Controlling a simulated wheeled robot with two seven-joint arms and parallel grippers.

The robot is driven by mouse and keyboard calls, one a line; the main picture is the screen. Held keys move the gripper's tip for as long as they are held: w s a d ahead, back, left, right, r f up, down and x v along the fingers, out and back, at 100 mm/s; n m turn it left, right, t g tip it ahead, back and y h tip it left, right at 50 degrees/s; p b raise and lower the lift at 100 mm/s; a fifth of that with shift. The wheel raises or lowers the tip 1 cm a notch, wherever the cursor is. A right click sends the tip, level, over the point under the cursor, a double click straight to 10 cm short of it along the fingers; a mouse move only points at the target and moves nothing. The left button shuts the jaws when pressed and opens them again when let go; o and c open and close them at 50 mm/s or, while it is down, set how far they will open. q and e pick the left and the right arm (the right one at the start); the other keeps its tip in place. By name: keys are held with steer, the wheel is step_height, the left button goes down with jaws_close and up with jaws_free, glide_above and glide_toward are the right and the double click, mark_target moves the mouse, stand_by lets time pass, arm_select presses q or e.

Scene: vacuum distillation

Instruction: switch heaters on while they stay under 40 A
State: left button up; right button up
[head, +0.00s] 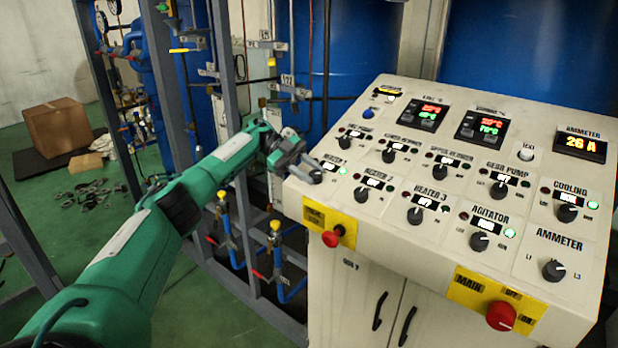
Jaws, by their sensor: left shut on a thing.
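The white control panel (395,107) fills the right side of the head view. My left gripper (309,167) is at the panel's left edge, shut on the heater 1 knob (316,177), which its fingers partly cover. The heater 2 knob (361,194) and heater 3 knob (416,216) are dark and stand to the right, apart from the gripper. The ammeter display (581,145) reads 26 A. My right gripper is out of view.
A red-on-yellow emergency button (332,237) is on the front below the gripper, and the red main switch (501,316) is lower right. Other knobs, such as the agitator knob (479,241), crowd the panel. A steel frame (233,120) with pipes stands close beside my left arm.

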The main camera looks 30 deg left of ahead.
arm_select(q)
steer(key=shift+g, duration=0.3)
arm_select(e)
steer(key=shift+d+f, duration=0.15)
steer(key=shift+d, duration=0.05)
arm_select(q)
steer(key=o, duration=1)
steer(key=shift+c, duration=0.2)
